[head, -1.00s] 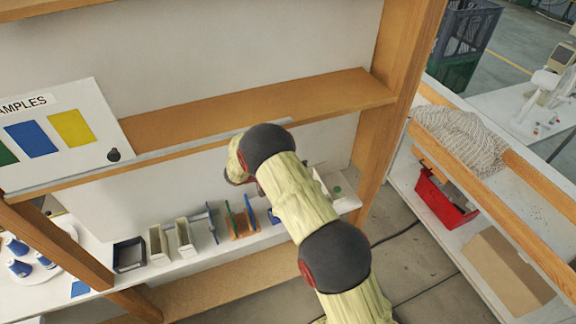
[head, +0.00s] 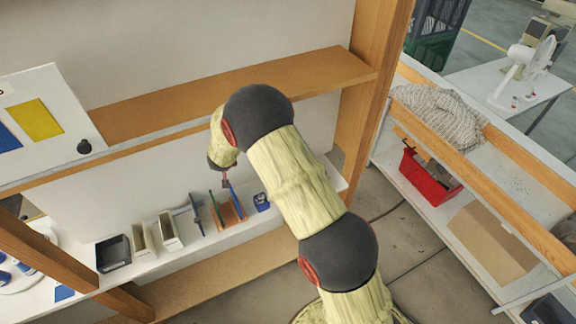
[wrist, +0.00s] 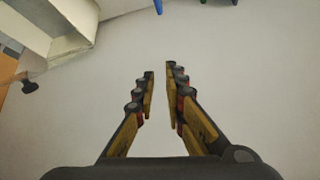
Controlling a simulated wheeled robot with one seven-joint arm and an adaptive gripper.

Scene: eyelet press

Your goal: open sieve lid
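I cannot make out a sieve or its lid for certain in either view. My gripper (head: 226,183) points down over the lower shelf in the head view, near the orange and blue rack. In the wrist view my gripper (wrist: 160,72) is open. Its two fingers stand apart with nothing between them, over a plain pale surface. A pale box-like thing (wrist: 70,18) shows at the wrist view's upper left, with a small dark knob (wrist: 29,86) beside it. My arm hides part of the lower shelf at the right.
The lower shelf holds a dark bin (head: 114,254), cream bins (head: 170,231), an orange and blue rack (head: 229,211) and a small blue thing (head: 261,202). An upper shelf (head: 300,80) lies above. A sample board (head: 50,115) is at left, a red bin (head: 430,181) at right.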

